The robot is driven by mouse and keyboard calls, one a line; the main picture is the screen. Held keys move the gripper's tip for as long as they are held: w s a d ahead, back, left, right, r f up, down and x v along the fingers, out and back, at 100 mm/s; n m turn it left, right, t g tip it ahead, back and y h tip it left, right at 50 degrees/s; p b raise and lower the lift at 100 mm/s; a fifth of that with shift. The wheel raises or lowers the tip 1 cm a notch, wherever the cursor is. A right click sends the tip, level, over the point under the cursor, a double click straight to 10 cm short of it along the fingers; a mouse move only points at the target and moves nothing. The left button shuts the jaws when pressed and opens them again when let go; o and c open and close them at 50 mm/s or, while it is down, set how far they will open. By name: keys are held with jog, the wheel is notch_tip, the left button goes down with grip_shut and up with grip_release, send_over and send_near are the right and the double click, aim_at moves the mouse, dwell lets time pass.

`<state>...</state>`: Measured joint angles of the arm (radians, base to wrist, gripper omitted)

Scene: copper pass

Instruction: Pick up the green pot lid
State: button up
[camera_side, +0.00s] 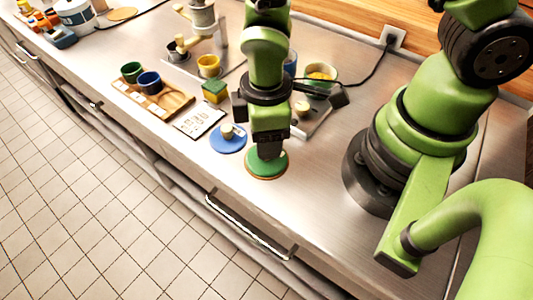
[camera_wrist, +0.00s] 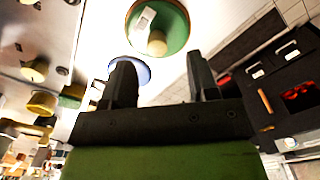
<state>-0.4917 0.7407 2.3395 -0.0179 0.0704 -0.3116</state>
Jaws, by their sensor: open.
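The green pot lid (camera_side: 267,170) lies flat near the front edge of the steel counter. It is round with a tan rim. In the wrist view the green lid (camera_wrist: 176,30) shows at the top, with a pale knob and a white label. My gripper (camera_side: 268,152) points down over the lid in the side view and hides its knob. In the wrist view my gripper (camera_wrist: 163,76) has its two dark fingers wide apart with nothing between them. The lid appears beyond the fingertips; I cannot tell the exact height gap.
A blue lid (camera_side: 228,144) with a pale knob lies just left of the green one. A white card (camera_side: 199,120), a wooden tray (camera_side: 180,104) with cups, and a yellow cup (camera_side: 209,65) are farther left. A pot (camera_side: 321,73) stands behind my gripper. The counter's right front is clear.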

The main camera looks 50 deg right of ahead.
jog(key=shift+w+d+f, duration=0.1)
jog(key=shift+d+f, duration=0.05)
jog(key=shift+f, duration=2.2)
jog(key=shift+c, duration=0.5)
grip_shut()
